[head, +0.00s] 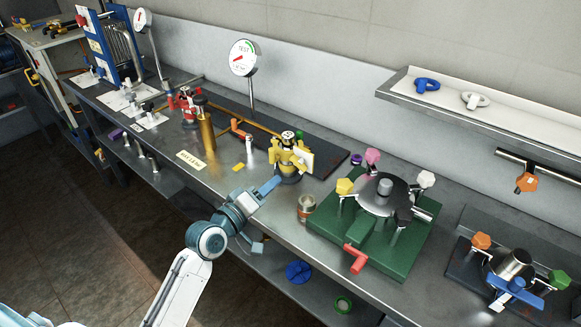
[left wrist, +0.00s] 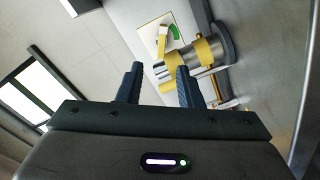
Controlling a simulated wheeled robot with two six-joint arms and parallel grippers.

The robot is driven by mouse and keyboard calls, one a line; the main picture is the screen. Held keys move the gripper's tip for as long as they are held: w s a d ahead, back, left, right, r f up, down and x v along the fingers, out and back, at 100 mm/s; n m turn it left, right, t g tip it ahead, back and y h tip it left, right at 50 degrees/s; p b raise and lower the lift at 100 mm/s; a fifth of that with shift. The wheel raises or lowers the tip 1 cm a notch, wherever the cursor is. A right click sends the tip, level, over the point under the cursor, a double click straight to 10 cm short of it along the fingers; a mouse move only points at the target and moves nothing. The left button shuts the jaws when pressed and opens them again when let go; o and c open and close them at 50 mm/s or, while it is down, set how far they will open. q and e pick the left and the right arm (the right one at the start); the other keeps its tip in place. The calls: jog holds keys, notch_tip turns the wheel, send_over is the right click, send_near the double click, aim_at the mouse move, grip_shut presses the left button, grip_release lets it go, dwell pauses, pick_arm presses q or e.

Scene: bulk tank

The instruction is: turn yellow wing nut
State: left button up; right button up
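Pink (head: 372,156), white (head: 426,179) and dark knobs stand around the same lid. I do not see my right gripper.
A yellow valve fitting (head: 290,157) stands just beyond my left gripper. A small metal cup (head: 306,208) is between the gripper and the green base. A red handle (head: 356,259) juts from the base's front. A brass cylinder (head: 207,132) stands to the left.

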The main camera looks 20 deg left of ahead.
aim_at(295, 165)
pick_arm(q)
jog(key=p+x, duration=0.1)
jog(key=x, duration=0.9)
jog(key=shift+w+f+p, duration=0.2)
jog(key=shift+w+p, duration=0.1)
jog(key=shift+w, duration=0.05)
grip_shut()
